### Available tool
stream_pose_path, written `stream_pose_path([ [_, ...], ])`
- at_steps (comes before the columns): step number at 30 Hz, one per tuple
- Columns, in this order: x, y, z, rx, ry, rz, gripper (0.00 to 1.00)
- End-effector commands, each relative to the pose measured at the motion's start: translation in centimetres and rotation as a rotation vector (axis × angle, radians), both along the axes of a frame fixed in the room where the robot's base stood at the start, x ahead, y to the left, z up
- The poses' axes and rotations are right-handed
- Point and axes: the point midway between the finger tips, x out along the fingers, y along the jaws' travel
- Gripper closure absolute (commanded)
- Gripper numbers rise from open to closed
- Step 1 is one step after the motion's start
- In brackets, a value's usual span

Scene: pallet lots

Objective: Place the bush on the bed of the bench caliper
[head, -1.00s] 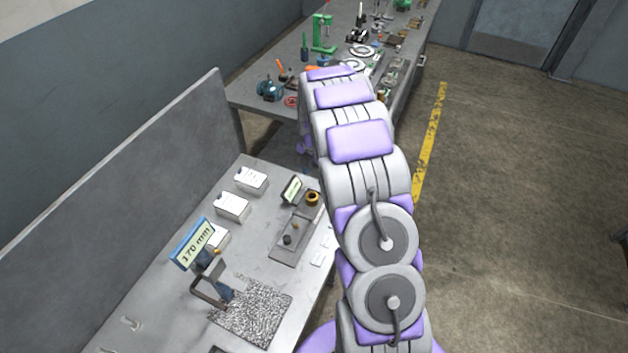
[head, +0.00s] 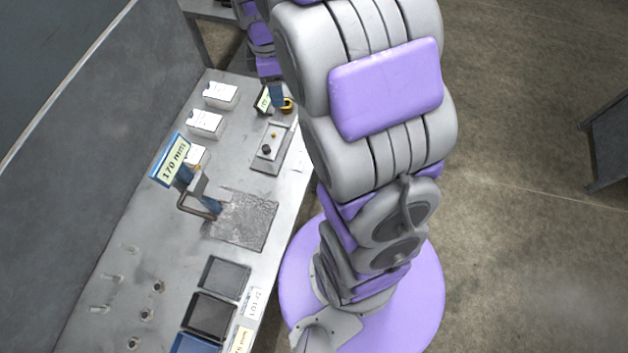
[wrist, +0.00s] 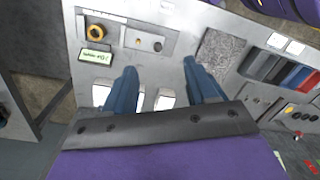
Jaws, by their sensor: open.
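A ring-shaped brass-yellow part with a dark centre, which looks like the bush (head: 287,106), is at the far right of the near bench; it also shows in the wrist view (wrist: 97,32). Beside it stands a small display with a pale green screen (wrist: 95,57). A grey plate (wrist: 122,43) with a black knob and a small brass piece lies next to them; this appears to be the bench caliper, though I cannot tell for certain. My gripper (wrist: 162,88) is open and empty above the bench. In the head view a blue finger (head: 276,95) overlaps the display area near the ring.
White boxes (head: 206,124) line the back of the bench. A 170 mm sign (head: 171,160) stands behind a speckled plate (head: 243,220). Dark trays (head: 223,278) and small metal fittings lie nearer. A grey wall panel rises behind the bench.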

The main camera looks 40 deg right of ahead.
Motion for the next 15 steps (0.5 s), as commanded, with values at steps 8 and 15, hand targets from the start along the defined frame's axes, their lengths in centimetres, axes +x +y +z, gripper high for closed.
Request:
stream_pose_path([
  [8, -9.7, 4.2, 3.9, -0.034, 0.033, -0.414, 0.43],
  [15, -18.3, 6.8, 5.2, -0.075, 0.061, -0.769, 0.43],
])
